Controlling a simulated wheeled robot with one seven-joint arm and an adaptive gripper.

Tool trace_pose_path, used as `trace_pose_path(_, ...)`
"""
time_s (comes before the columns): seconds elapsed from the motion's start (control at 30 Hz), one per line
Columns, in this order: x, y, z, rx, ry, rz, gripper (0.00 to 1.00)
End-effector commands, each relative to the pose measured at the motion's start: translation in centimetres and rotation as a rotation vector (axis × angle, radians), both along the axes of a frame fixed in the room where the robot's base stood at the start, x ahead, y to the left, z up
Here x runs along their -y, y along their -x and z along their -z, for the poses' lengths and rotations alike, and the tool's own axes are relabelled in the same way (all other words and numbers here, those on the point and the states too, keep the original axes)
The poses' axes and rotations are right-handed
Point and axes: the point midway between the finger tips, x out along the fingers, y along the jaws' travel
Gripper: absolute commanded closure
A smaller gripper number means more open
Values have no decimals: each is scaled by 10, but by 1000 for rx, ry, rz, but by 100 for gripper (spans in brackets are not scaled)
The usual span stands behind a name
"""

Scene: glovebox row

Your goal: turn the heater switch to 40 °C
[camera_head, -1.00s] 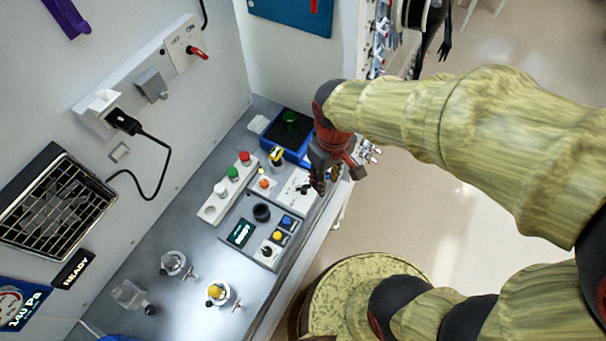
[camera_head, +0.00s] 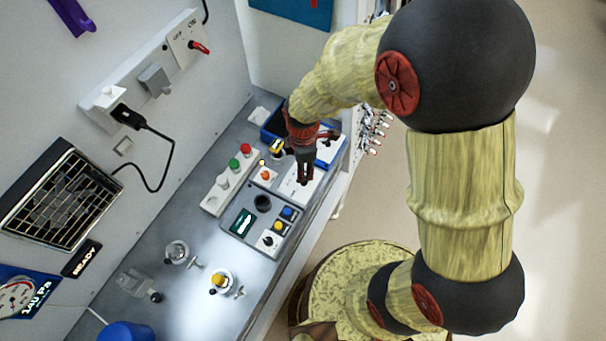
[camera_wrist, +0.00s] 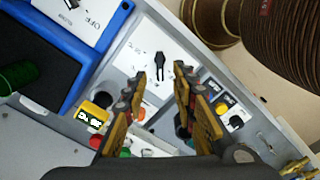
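A white switch plate (camera_head: 298,190) lies on the bench below my gripper (camera_head: 304,180). In the wrist view the same plate (camera_wrist: 148,42) carries a black pointer-shaped rotary switch (camera_wrist: 160,62), just beyond and between my fingertips. Its temperature markings are too small to read, so I cannot tell its setting. My gripper (camera_wrist: 158,78) is open, with the two fingers apart on either side of the switch. I see no contact with it. In the head view the gripper partly covers the plate.
A control box with a green display (camera_head: 243,222) and a small black knob (camera_head: 268,241) sits nearer the camera. A strip with red, green and white buttons (camera_head: 216,200) lies left. A blue tray (camera_wrist: 112,28) is close by. Glass valves (camera_head: 177,252) stand farther down the bench.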

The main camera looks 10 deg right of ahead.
Motion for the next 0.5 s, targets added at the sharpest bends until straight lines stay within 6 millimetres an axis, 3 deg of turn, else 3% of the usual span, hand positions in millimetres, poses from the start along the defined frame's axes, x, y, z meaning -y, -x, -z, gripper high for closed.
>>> trace_pose_path(0.2, 0, 0, 32, -3, 1, 1, 73)
trace_pose_path(0.5, 0, 0, 45, 0, 0, 2, 73)
